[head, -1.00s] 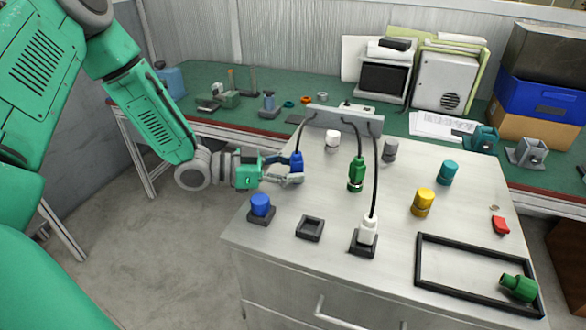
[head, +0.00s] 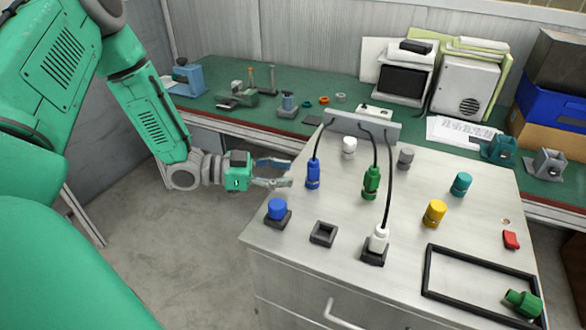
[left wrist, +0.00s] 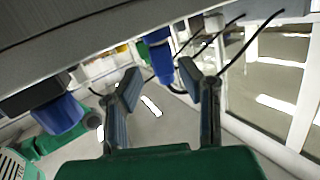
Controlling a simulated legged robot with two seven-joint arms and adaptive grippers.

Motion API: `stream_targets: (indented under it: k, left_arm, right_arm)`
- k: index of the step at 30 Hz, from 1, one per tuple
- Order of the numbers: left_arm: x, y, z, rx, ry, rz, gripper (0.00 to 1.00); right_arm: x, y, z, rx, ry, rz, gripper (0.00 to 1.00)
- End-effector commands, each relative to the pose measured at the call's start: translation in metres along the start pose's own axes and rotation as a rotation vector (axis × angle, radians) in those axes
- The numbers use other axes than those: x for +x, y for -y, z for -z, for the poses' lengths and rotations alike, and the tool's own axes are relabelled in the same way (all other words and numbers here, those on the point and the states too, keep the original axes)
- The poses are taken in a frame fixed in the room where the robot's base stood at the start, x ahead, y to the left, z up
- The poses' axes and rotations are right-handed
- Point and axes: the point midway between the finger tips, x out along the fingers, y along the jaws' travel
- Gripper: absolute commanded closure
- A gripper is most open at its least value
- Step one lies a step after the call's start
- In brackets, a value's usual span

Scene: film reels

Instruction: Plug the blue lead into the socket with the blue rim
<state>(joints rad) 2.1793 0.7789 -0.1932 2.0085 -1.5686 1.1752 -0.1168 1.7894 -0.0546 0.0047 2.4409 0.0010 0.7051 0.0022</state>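The blue lead's plug (head: 313,173) stands upright on the metal cabinet top, its black cable rising to the grey block at the back. My left gripper (head: 276,173) is open and empty just left of this plug, its fingers pointing at it. In the left wrist view the blue plug (left wrist: 161,58) shows beyond and between the spread fingertips (left wrist: 158,82). A dark square socket (head: 277,222) at the front left corner carries a blue cylindrical cap (head: 277,207). No blue rim can be made out on it. My right gripper is out of view.
An empty dark square socket (head: 323,234) and one holding a white plug (head: 378,240) stand along the front. A green plug (head: 371,182) is right of the blue one. Loose caps, including a yellow one (head: 434,213), and a black frame (head: 430,285) lie to the right.

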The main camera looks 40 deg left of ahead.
Motion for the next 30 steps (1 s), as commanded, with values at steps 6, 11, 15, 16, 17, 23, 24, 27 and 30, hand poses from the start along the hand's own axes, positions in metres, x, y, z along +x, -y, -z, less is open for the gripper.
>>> stream_targets:
  k: [6, 11, 15, 16, 17, 23, 24, 27, 30]
  left_arm:
    - [-0.018, 0.000, 0.001, -0.001, 0.001, 0.001, 0.67]
    - [-0.031, 0.001, 0.001, 0.000, 0.002, 0.002, 0.67]
    - [-0.042, 0.001, 0.001, 0.000, 0.002, 0.002, 0.67]
    - [-0.044, 0.001, 0.001, 0.000, 0.002, 0.002, 0.67]
    - [-0.045, 0.001, 0.001, 0.000, 0.002, 0.002, 0.67]
    - [-0.049, 0.000, 0.000, 0.000, 0.001, 0.001, 0.67]
    - [-0.049, 0.000, 0.000, 0.000, 0.001, 0.001, 0.67]
    - [-0.049, 0.000, -0.001, 0.000, 0.001, 0.001, 0.67]
    - [-0.049, 0.000, 0.000, 0.000, 0.001, 0.001, 0.67]
  right_arm:
    - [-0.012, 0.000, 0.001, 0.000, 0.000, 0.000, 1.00]
    - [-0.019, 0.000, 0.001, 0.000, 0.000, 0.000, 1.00]
    - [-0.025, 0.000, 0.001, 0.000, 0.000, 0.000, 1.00]
    - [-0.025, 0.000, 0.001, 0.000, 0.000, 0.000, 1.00]
    - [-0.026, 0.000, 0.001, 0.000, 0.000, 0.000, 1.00]
    - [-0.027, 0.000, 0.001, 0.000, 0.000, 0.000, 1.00]
    - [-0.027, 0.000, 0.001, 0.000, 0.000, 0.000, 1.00]
    - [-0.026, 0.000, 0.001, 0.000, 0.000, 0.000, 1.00]
    - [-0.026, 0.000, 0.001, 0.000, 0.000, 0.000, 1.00]
